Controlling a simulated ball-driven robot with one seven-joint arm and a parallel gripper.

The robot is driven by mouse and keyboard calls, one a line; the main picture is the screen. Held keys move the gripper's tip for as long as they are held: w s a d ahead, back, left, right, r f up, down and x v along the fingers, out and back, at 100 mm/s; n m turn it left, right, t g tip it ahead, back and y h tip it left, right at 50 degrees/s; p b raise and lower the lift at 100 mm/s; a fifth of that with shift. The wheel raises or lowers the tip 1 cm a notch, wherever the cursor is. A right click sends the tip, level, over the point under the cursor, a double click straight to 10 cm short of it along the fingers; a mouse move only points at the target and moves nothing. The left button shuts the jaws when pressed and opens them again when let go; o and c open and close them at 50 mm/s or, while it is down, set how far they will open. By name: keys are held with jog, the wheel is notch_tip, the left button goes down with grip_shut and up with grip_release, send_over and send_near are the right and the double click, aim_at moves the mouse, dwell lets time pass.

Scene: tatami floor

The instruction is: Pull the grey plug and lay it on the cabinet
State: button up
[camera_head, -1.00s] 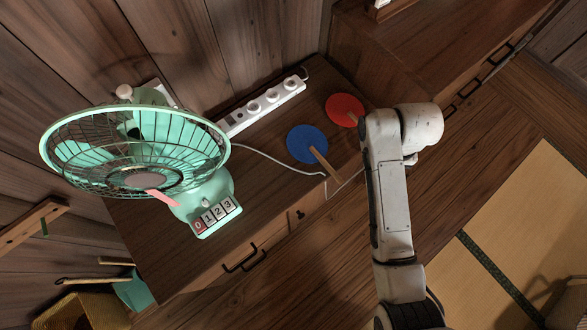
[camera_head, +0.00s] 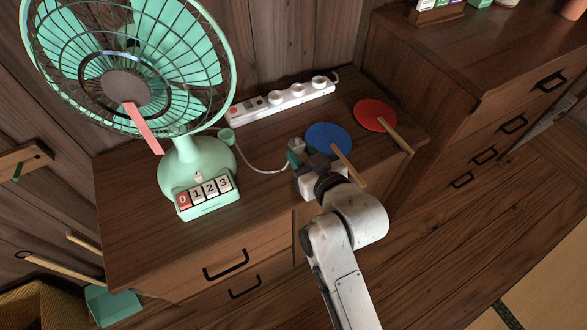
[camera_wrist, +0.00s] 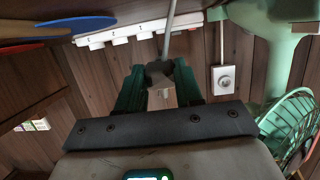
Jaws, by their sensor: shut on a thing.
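The grey plug (camera_wrist: 159,82) is between the green fingers of my gripper (camera_wrist: 158,92) in the wrist view, with its pale cord leading away from it. In the head view my gripper (camera_head: 296,152) is over the front part of the low wooden cabinet (camera_head: 130,220), apart from the power strip. The white power strip (camera_head: 283,102) lies along the back of the cabinet top. It also shows in the wrist view (camera_wrist: 120,36). I cannot tell whether the plug touches the cabinet top.
A green fan (camera_head: 195,165) stands left on the cabinet. A blue round fan (camera_head: 328,138) and a red one (camera_head: 375,113) lie right of my gripper. A taller cabinet (camera_head: 470,70) stands at right. A white wall socket (camera_wrist: 223,80) shows in the wrist view.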

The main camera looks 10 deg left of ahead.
jog(key=shift+s+a+r+t+y+b, duration=0.1)
jog(key=shift+a+r+t+y+b, duration=0.1)
jog(key=shift+a+y+b, duration=0.25)
jog(key=shift+s+a+r+t+y+b, duration=0.15)
jog(key=shift+a+t+b, duration=0.1)
jog(key=shift+a, duration=0.3)
notch_tip(320, 180, down, 7)
jog(key=b, duration=0.6)
jog(key=shift+r, duration=0.1)
jog(key=o, duration=1.1)
jog(key=shift+c, duration=0.2)
jog(key=p+v, duration=0.1)
jog(key=v, duration=0.9)
jog(key=shift+s+d, duration=0.25)
jog(key=shift+d, duration=0.05)
jog(key=shift+r, duration=0.1)
